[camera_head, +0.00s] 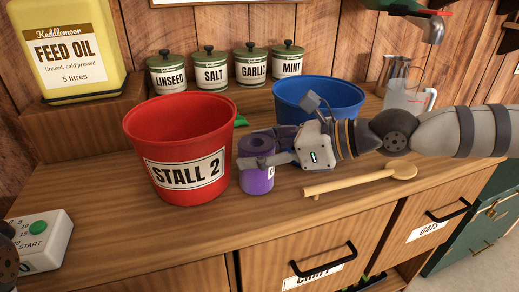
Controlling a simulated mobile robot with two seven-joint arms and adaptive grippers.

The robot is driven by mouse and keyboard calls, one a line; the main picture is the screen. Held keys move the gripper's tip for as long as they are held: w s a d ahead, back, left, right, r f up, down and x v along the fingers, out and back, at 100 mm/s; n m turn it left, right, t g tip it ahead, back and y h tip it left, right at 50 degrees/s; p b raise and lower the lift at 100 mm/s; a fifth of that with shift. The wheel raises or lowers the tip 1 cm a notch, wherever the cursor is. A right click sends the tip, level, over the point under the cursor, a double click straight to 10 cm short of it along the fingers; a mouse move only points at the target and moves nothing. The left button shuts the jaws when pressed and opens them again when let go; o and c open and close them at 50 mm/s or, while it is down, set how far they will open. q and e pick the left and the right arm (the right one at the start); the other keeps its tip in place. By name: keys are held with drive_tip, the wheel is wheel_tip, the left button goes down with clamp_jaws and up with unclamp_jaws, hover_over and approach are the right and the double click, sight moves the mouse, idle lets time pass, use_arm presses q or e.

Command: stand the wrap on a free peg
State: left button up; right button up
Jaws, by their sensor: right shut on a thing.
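A purple roll (257,180), which looks like the wrap, stands upright on the wooden counter, just right of the red bucket. No peg can be made out. My left gripper is not in view; only a dark piece of what looks like my left arm shows at the left edge.
The red STALL 2 bucket (180,140) stands close left of the roll, and a blue bucket (318,92) behind the gripper. A wooden spoon (350,184) lies under my right arm. Several lidded tins line the back.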

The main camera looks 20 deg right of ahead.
drive_tip(key=shift+f, duration=0.1)
drive_tip(key=o, duration=1.2)
